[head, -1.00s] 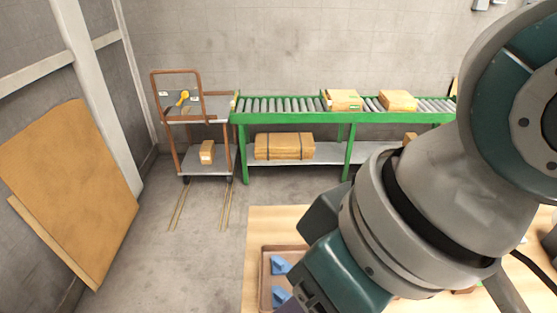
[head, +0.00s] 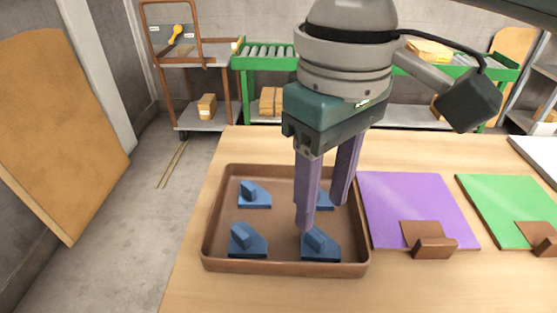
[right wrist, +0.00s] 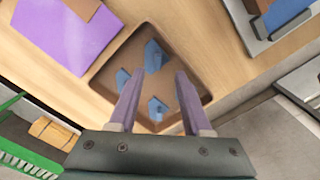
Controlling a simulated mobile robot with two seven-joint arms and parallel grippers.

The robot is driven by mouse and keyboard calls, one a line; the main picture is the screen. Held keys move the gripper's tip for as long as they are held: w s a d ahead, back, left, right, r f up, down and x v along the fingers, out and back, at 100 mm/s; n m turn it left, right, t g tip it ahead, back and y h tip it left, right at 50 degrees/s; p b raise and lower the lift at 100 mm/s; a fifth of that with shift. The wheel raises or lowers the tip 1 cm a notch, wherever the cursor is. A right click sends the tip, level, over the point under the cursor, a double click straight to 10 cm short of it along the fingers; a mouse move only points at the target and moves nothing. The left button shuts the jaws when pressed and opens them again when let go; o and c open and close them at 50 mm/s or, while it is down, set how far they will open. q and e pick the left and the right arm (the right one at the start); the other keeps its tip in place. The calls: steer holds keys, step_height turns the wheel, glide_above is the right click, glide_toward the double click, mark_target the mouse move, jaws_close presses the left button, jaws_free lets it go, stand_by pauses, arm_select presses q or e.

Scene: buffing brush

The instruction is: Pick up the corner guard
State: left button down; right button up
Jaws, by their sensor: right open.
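Several blue pieces, each a flat base with a raised block, lie in a brown tray (head: 212,225) on the table. One is front right (head: 320,246), one front left (head: 247,241), one back left (head: 253,196); another at back right is partly hidden by my fingers. I cannot tell for certain which thing is the corner guard. My right gripper (head: 320,215) is open and empty, pointing down over the tray's right half. In the right wrist view, blue pieces (right wrist: 154,56) show beyond and between the fingers (right wrist: 158,80). My left gripper is not in view.
Right of the tray lie a purple mat (head: 405,200) and a green mat (head: 510,195), each with a brown piece (head: 430,246) at its front edge. A grey tray (right wrist: 262,42) shows in the right wrist view. A green conveyor (head: 245,60) and cart (head: 175,62) stand behind.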

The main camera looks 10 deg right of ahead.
mark_target(316, 235)
step_height(316, 235, down, 2)
steer(key=f, duration=0.1)
steer(key=f+b, duration=0.1)
steer(key=f, duration=0.3)
steer(key=shift+w+b, duration=0.25)
steer(key=shift+b, duration=0.15)
steer(key=shift+c, duration=0.4)
jaws_close()
